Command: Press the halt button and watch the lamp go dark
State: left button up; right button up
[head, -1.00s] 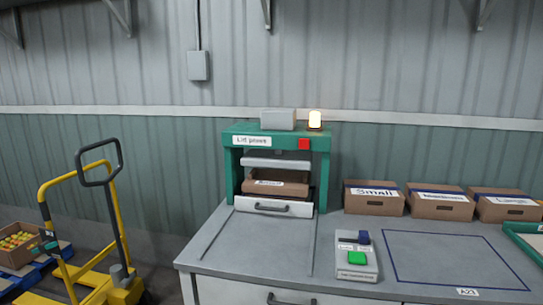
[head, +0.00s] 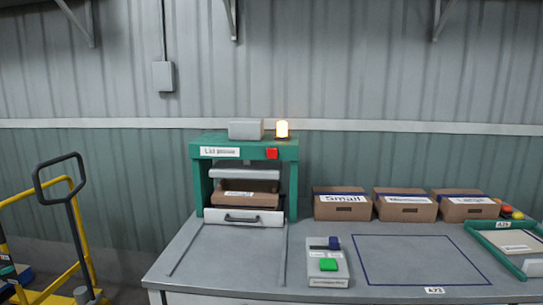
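The green lid press (head: 288,180) stands at the back left of the bench. The lamp (head: 282,129) on top of the press glows yellow-white. A brown carton (head: 245,199) is inside the press under the grey plate (head: 245,173), above a white drawer front with a dark handle. A grey control box (head: 329,270) with a green button (head: 328,264) and a dark blue switch (head: 326,244) lies on the bench in front. Neither of my grippers shows in the head view.
Cartons labelled Small (head: 343,206) and other sizes stand along the back right. A green-rimmed tray (head: 500,258) is at the right edge. The blue-outlined area (head: 420,262) is clear. A yellow pallet truck (head: 80,235) stands on the floor at left.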

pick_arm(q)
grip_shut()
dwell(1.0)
